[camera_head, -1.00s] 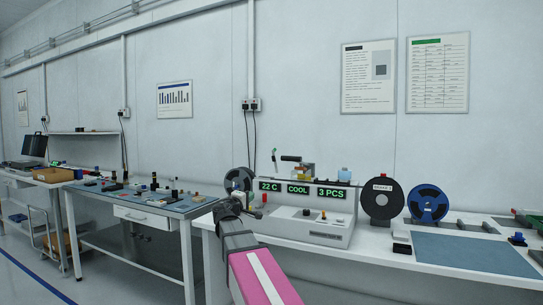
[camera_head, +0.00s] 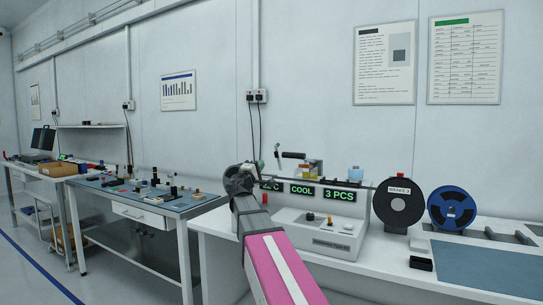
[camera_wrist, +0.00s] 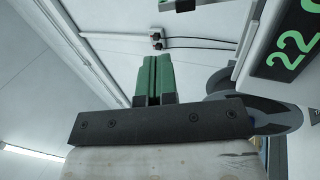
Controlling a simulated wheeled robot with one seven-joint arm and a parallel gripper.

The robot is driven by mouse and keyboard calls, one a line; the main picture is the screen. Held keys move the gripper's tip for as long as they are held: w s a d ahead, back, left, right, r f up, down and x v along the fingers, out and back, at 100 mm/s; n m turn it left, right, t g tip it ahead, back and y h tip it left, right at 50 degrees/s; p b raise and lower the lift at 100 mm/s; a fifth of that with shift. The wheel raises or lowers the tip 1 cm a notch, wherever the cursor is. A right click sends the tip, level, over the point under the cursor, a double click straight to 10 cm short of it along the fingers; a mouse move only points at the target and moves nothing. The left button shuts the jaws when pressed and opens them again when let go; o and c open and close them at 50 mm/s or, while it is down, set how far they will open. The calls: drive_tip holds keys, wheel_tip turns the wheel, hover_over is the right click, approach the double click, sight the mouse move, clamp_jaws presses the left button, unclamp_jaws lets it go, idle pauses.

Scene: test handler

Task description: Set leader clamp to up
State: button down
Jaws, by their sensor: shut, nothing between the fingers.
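The test handler (camera_head: 325,228) is a pale machine on the white bench, with green displays reading COOL and 3 PCS. A lever with a dark handle (camera_head: 294,155) and other small parts stand on its top; I cannot tell for sure which part is the leader clamp. My gripper (camera_head: 260,165) is at the handler's left end, in front of the left display and partly covering it. In the wrist view its green fingers (camera_wrist: 153,76) are together and empty. A dark reel (camera_wrist: 270,112) and the temperature display (camera_wrist: 292,45) lie to their right.
A dark reel (camera_head: 399,203) and a blue reel (camera_head: 452,208) stand right of the handler. A blue-grey mat (camera_head: 490,270) lies bare at the bench's right. Another bench (camera_head: 150,203) with small parts stands left, across a gap.

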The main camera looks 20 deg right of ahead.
sight(276, 147)
drive_tip(key=x, duration=1.3)
drive_tip(key=shift+w+d, duration=0.2)
